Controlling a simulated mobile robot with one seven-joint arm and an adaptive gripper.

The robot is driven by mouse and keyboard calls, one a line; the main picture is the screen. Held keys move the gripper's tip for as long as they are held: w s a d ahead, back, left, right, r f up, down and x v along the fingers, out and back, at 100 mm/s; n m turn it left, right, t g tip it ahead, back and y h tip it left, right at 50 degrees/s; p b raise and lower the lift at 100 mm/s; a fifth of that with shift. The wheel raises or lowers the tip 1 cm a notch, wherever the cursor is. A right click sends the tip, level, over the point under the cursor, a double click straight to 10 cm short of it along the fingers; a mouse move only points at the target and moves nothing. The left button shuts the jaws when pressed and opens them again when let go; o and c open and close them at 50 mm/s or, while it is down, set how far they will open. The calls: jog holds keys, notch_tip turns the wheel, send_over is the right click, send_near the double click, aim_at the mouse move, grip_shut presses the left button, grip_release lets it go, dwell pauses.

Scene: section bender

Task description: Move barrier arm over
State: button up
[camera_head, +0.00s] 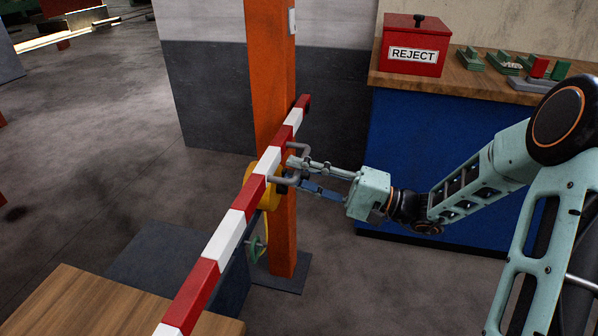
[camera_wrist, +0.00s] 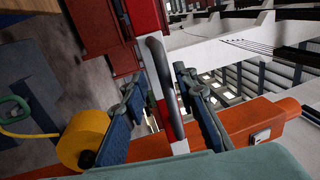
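The red-and-white striped barrier arm (camera_head: 228,236) runs from the lower left up to the orange post, roughly level. It shows in the wrist view (camera_wrist: 146,28) behind my fingers. A grey bar handle (camera_head: 304,149) sticks out from its right side; it also shows in the wrist view (camera_wrist: 166,85). My gripper (camera_head: 292,172) is at the handle, reaching in from the right. In the wrist view its two fingers are spread (camera_wrist: 158,88), one on each side of the handle, with gaps visible. Whether a fingertip touches the handle I cannot tell.
An orange post (camera_head: 271,60) stands behind the barrier arm, with a yellow round part (camera_wrist: 84,139) beside it. A blue bench (camera_head: 410,165) with a red REJECT box (camera_head: 411,46) stands right. A wooden tabletop (camera_head: 75,305) is at lower left. The left floor is open.

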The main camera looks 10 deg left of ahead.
jog(key=shift+r, duration=0.1)
jog(key=v, duration=1.2)
